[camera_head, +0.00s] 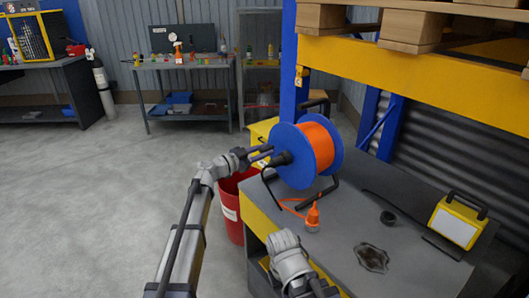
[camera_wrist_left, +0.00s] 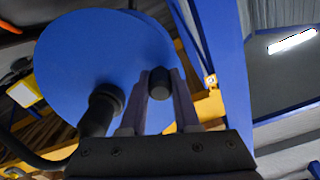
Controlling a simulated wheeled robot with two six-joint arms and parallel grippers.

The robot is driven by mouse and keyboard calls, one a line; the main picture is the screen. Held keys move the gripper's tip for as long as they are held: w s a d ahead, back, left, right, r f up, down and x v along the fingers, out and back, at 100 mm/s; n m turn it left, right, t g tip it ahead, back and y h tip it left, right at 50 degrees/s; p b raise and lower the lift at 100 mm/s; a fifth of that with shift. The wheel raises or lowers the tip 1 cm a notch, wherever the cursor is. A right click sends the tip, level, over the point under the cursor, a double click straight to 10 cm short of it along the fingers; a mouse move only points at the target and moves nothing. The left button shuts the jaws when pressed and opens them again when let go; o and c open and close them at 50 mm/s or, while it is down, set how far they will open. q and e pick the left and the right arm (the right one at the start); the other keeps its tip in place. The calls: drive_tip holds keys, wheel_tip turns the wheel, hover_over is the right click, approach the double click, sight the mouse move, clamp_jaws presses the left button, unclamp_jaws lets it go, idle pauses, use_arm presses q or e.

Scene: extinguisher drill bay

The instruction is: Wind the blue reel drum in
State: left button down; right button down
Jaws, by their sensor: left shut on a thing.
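The blue reel drum (camera_head: 288,172) stands on the grey bench, wound with orange cable (camera_head: 319,146), on a black frame. Its blue face also fills much of the left wrist view (camera_wrist_left: 85,60). My left gripper (camera_head: 264,153) is at the near face of the drum. In the left wrist view its fingers are shut around a black knob (camera_wrist_left: 160,83) in front of that face. A second black cylindrical part (camera_wrist_left: 101,108) sticks out of the face, left of the fingers. Part of my right arm shows at the bottom; its gripper is not visible.
An orange plug (camera_head: 313,217) on a loose cable lies before the drum. A small black round part (camera_head: 387,218), a dark flat piece (camera_head: 371,257) and a yellow work lamp (camera_head: 457,220) are on the bench. A red bin (camera_head: 232,205) stands left of the bench.

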sight(280, 132)
use_arm(q)
wheel_tip(280, 132, up, 3)
drive_tip(key=m+p, duration=0.2)
drive_tip(key=m, duration=0.1)
drive_tip(key=shift+s+f, duration=0.1)
drive_tip(key=m, duration=0.1)
drive_tip(key=r+p, duration=0.1)
drive_tip(key=r+m+p, duration=0.1)
drive_tip(key=shift+s+d+m, duration=0.25)
drive_tip(key=shift+s+m, duration=0.05)
drive_tip(key=r+m+p, duration=0.1)
drive_tip(key=s+m+p, duration=0.1)
drive_tip(key=m, duration=0.1)
drive_tip(key=shift+d+r, duration=0.4)
drive_tip(key=shift+s+d+r+m+p, duration=0.25)
drive_tip(key=shift+s+r+m+p, duration=0.1)
drive_tip(key=shift+m, duration=0.4)
drive_tip(key=shift+s+d+r+m+p, duration=0.2)
drive_tip(key=shift+s+d+m, duration=0.1)
drive_tip(key=shift+m, duration=0.45)
drive_tip(key=c, duration=0.6)
unclamp_jaws()
drive_tip(key=shift+c, duration=0.2)
drive_tip(key=shift+a, duration=0.1)
drive_tip(key=v, duration=0.7)
drive_tip(key=shift+s+a, duration=0.25)
drive_tip(key=shift+a, duration=0.05)
